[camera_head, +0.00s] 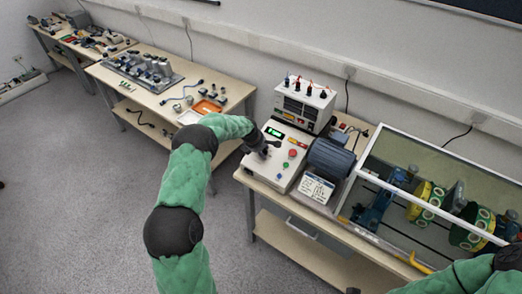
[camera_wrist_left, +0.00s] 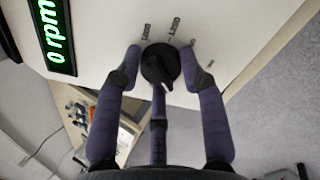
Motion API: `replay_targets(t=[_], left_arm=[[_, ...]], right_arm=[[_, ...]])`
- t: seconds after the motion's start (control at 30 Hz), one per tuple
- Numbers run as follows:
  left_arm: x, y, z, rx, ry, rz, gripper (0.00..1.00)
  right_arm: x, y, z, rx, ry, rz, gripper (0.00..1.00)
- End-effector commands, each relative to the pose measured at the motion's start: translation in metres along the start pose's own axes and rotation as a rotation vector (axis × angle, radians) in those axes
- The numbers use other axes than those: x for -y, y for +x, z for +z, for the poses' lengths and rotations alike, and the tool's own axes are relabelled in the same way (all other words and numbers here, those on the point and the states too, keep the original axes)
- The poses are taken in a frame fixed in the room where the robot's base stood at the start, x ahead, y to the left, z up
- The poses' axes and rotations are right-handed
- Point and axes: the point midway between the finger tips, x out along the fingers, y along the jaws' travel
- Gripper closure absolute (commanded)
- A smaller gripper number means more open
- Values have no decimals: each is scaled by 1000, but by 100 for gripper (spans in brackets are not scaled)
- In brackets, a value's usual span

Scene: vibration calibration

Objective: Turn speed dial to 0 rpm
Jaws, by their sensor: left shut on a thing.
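The speed dial (camera_wrist_left: 158,64) is a black round knob on the white panel of the control box (camera_head: 267,171). In the wrist view it sits between the fingers of my left gripper (camera_wrist_left: 161,52), which is shut on it. A pointer mark on the dial and engraved scale labels around it show. The green display (camera_wrist_left: 54,30) beside it reads 0 rpm; it also shows in the head view (camera_head: 274,132). In the head view my left gripper (camera_head: 264,147) reaches the panel's left part and hides most of the dial. My right gripper is out of view.
A red button (camera_head: 292,153) and a green button (camera_head: 291,165) are right of the dial. A power supply (camera_head: 304,103) stands behind, a grey motor (camera_head: 329,160) and a clear-covered rotor rig (camera_head: 435,195) to the right. A bench with parts (camera_head: 150,100) is at left.

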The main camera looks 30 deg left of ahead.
Motion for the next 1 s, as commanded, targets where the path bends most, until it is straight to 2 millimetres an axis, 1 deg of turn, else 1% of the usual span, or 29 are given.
replay_targets(t=[0.03,0.2,0.23,0.27,0.3,0.77,0.87,1.0], left_arm=[[8,4,6,4,3,-13,92],[7,4,6,4,3,-12,92],[7,4,6,5,3,-12,51],[7,4,6,5,3,-12,43],[7,3,6,5,4,-11,37],[1,0,3,3,4,-1,37],[0,-4,3,3,4,1,37],[-1,-19,3,3,4,2,37]], right_arm=[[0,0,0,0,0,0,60],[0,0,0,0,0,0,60],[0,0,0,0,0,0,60],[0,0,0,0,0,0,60],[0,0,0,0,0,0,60],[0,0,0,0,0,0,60],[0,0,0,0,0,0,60],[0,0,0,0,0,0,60]])
